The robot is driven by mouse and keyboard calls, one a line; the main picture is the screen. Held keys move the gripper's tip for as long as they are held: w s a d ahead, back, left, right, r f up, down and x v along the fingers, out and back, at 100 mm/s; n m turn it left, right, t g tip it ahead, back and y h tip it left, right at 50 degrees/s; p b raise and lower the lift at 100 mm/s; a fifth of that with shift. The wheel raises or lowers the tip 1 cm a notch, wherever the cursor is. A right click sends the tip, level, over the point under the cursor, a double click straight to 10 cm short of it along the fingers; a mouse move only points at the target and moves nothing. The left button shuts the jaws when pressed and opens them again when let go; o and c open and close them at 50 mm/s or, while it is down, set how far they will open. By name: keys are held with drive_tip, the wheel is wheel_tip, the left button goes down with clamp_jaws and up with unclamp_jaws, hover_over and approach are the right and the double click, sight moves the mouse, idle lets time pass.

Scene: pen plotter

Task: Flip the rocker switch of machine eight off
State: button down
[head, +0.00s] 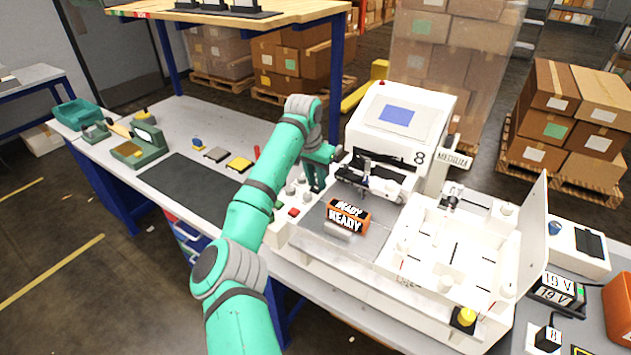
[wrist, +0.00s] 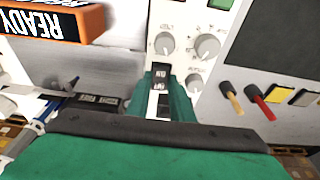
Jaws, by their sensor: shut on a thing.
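Machine eight (head: 372,128) is the white machine with a blue screen and an "8" on its front, right of my arm in the head view. Its white control panel (wrist: 183,18) with several grey knobs shows in the wrist view. A small black rocker switch (wrist: 160,74) with pale lettering sits on that panel below the knobs. My gripper (wrist: 163,88) has its two green fingers on either side of the switch and is shut on it. In the head view my gripper (head: 316,187) is low at the panel, and the switch is hidden there.
An orange "READY" sign (head: 347,214) stands right of my gripper and also shows in the wrist view (wrist: 50,22). A red button (head: 293,212) sits close by. A white compartmented tray (head: 455,250) lies right. A dark mat (head: 195,188) lies left.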

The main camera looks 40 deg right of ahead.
sight(316, 187)
drive_tip(key=shift+w+d+g+y, duration=0.15)
drive_tip(key=shift+d+g+y, duration=0.15)
drive_tip(key=shift+y, duration=0.5)
drive_tip(key=shift+a, duration=0.1)
drive_tip(key=c, duration=1.6)
unclamp_jaws()
drive_tip(key=shift+o, duration=0.2)
drive_tip(key=shift+r, duration=0.1)
wheel_tip(316, 187, up, 11)
drive_tip(key=shift+a, duration=0.3)
drive_tip(key=shift+f, duration=0.25)
